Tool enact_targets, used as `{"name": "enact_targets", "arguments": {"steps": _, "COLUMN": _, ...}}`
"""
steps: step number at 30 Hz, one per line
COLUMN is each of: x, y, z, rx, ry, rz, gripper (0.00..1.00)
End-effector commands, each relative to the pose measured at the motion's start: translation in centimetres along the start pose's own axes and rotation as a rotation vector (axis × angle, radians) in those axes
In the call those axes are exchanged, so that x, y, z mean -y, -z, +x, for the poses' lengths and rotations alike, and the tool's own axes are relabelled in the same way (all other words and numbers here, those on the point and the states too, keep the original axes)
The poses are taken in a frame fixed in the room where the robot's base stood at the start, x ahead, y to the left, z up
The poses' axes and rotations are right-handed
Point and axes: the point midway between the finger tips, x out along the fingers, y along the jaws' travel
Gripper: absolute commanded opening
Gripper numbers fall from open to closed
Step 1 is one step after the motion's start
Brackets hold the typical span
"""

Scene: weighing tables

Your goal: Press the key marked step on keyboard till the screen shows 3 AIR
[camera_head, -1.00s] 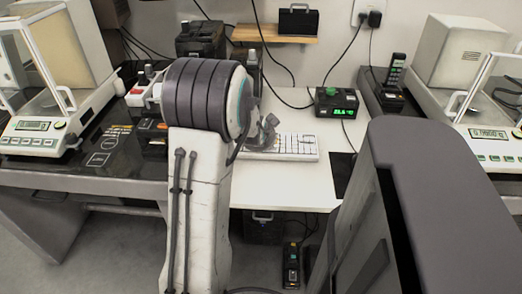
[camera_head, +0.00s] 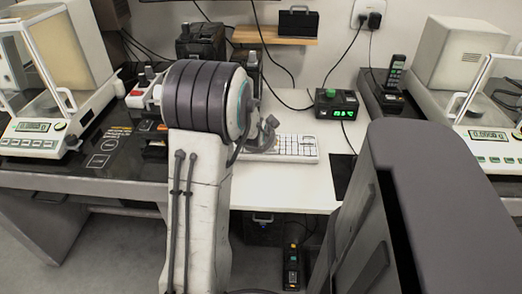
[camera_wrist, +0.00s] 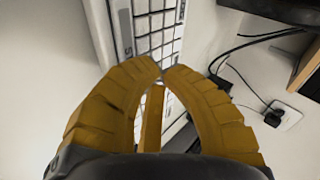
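The white keyboard (camera_head: 297,147) lies on the white table, partly hidden behind my arm in the head view. It also shows in the wrist view (camera_wrist: 153,24), running up past my fingertips. The marking on its keys is too small to read, so I cannot pick out the step key. My gripper (camera_wrist: 162,69) has its two yellow fingers with tips together over the keyboard's key area; I cannot tell whether they touch a key.
A small box with a green lit display (camera_head: 341,113) stands behind the keyboard. Balances stand left (camera_head: 38,128) and right (camera_head: 488,135). A wooden shelf (camera_head: 268,41) is on the wall. Cables run behind the table. The white table front (camera_head: 285,190) is clear.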

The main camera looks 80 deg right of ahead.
Motion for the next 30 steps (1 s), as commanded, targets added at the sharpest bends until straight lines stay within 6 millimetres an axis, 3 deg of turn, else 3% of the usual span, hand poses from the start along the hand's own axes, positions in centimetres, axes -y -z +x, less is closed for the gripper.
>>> {"name": "enact_targets", "arguments": {"steps": 30, "x": -0.53, "y": -0.22, "z": 0.57, "rx": 0.0, "ry": 0.0, "rz": 0.0, "gripper": 0.0}}
